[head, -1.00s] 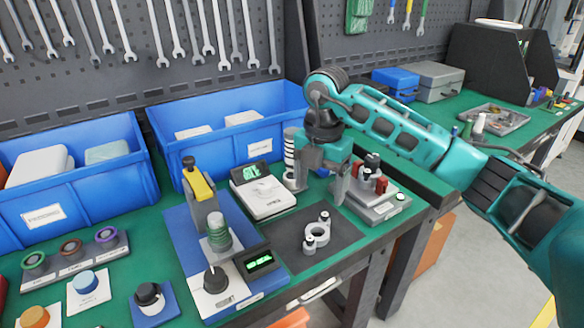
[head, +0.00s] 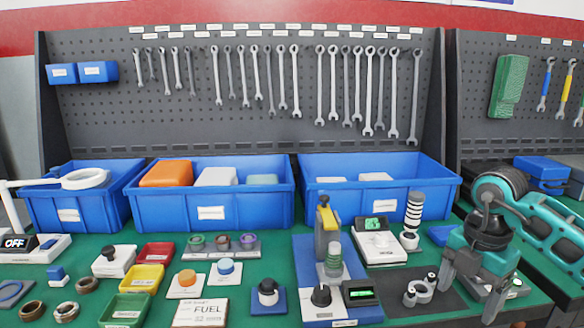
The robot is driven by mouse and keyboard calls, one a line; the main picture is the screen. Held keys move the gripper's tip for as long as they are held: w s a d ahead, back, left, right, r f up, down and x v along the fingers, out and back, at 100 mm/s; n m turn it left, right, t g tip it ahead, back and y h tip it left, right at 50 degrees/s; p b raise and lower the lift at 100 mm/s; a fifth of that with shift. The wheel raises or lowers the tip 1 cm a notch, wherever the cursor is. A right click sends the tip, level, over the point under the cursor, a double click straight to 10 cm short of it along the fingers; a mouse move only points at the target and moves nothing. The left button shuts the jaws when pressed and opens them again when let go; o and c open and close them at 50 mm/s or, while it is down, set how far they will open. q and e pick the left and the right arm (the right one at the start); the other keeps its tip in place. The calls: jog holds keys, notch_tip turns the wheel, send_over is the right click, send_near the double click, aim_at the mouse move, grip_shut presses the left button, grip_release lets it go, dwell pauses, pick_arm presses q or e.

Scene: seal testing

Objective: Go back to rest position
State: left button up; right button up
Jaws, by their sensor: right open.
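My right gripper (head: 472,285) is at the right of the head view, pointing down with its two fingers apart and nothing visible between them. Its teal arm comes in from the right edge. The gripper is to the right of a dark mat (head: 400,308) with grey ring parts (head: 420,292) on it. It partly hides a grey fixture (head: 516,286) behind it. My left gripper is not in view.
A test press with a yellow handle (head: 327,218) stands on a blue base, beside a white scale (head: 380,248). Blue bins (head: 262,205) line the back of the green bench. Small trays, rings and buttons fill the left. Wrenches hang on the pegboard (head: 300,136).

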jog(key=s+a+f+n+y, duration=0.1)
jog(key=a+f+n+y, duration=0.15)
jog(key=a, duration=0.35)
jog(key=s+a+f+n+g+y, duration=0.1)
jog(key=s+a+y, duration=0.1)
jog(key=a+y, duration=0.3)
jog(key=s+a+f+n+y, duration=0.1)
jog(key=a+y, duration=0.1)
jog(key=a, duration=0.5)
jog(key=s+a+r+m+t+y+p, duration=0.2)
jog(key=a+r+m+t+y, duration=0.35)
jog(key=a+y, duration=0.35)
jog(key=d+f+m+t+h, duration=1.1)
jog(key=m+t+h, duration=0.1)
jog(key=m, duration=0.4)
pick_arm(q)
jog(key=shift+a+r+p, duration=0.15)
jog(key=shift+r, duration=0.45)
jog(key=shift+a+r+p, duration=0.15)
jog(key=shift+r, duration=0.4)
pick_arm(e)
jog(key=s+d+f+m+g+h, duration=0.3)
jog(key=s+d+f+g+h, duration=0.1)
jog(key=s+f, duration=0.7)
jog(key=shift+f+m+g, duration=0.4)
jog(key=shift+f+g, duration=0.35)
jog(key=shift+g, duration=0.1)
